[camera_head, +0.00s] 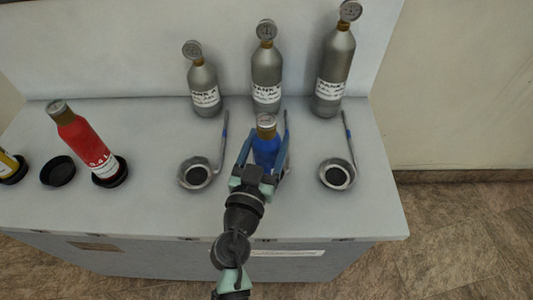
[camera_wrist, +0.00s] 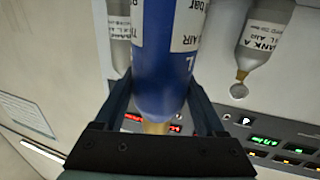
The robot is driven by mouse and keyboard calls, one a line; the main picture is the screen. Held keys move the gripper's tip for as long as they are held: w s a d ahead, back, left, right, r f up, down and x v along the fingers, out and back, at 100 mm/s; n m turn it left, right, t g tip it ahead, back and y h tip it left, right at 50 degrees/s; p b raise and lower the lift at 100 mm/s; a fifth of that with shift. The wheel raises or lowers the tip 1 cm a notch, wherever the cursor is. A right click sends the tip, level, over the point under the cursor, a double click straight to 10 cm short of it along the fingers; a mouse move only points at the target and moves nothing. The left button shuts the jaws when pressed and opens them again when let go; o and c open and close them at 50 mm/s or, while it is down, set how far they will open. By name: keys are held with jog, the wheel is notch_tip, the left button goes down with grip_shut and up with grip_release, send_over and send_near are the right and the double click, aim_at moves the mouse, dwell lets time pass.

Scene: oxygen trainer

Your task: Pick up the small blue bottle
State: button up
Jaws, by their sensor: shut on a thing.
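The small blue bottle (camera_head: 267,150) is in the middle of the bench in the head view, upright or nearly so, with a brass neck and a round gauge on top. My gripper (camera_head: 265,160) reaches it from the front, with one finger on each side, and is shut on it. In the wrist view the blue bottle (camera_wrist: 163,75) fills the space between the fingers of my gripper (camera_wrist: 162,100); it carries a white label reading "AIR". Its base is hidden, so I cannot tell whether it touches the holder below.
Three grey tanks (camera_head: 266,83) stand along the back wall. Round metal cups (camera_head: 195,173) with upright rods are left and right (camera_head: 337,174) of the blue bottle. A red bottle (camera_head: 84,140), an empty black holder (camera_head: 58,171) and a yellow bottle (camera_head: 8,166) are at the left.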

grip_shut()
jog(key=shift+r, duration=0.1)
jog(key=shift+r, duration=0.1)
